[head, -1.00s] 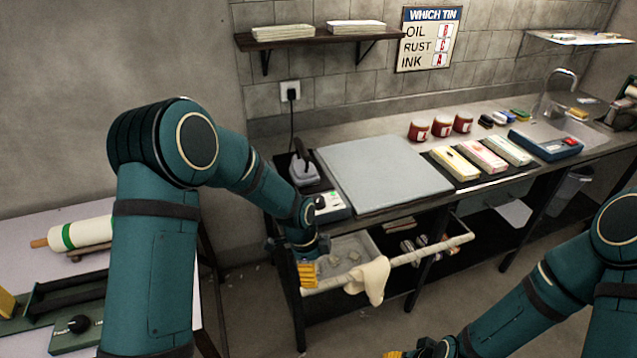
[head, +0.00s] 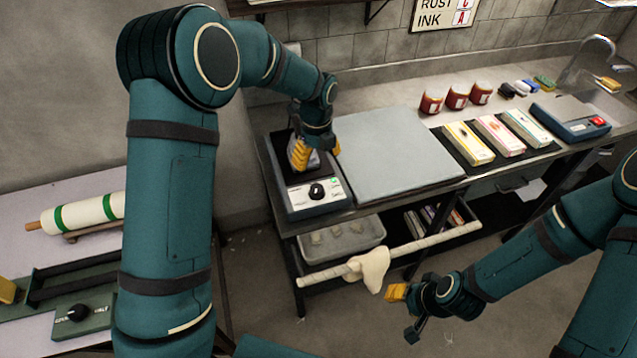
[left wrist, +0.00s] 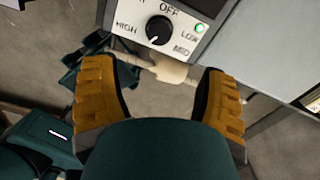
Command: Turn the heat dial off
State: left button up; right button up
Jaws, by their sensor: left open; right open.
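The heat dial (head: 317,191) is a black knob on the pale front panel of a small hot plate unit (head: 298,211) at the bench's left end. In the left wrist view the dial (left wrist: 158,30) has OFF above it, HIGH to its left, and LOW and MID to its right. A green lamp (left wrist: 200,28) glows beside LOW. My left gripper (head: 318,152) is open above the back of the unit, behind the dial, apart from it. Its orange fingers (left wrist: 155,75) are spread wide. My right gripper (head: 404,313) is open and empty before the bench.
A grey slab (head: 395,160) lies right of the unit. Red jars (head: 456,97) and boxes (head: 498,136) stand further right. A rail with a cloth (head: 369,270) runs below the bench front. A dark object on the unit is partly hidden by my left gripper.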

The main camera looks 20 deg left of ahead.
aim_at(317, 188)
pick_arm(q)
notch_tip(317, 188, down, 12)
jog(key=shift+s+r, duration=0.1)
jog(key=shift+r, duration=0.05)
dwell(0.3)
jog(key=c, duration=1.2)
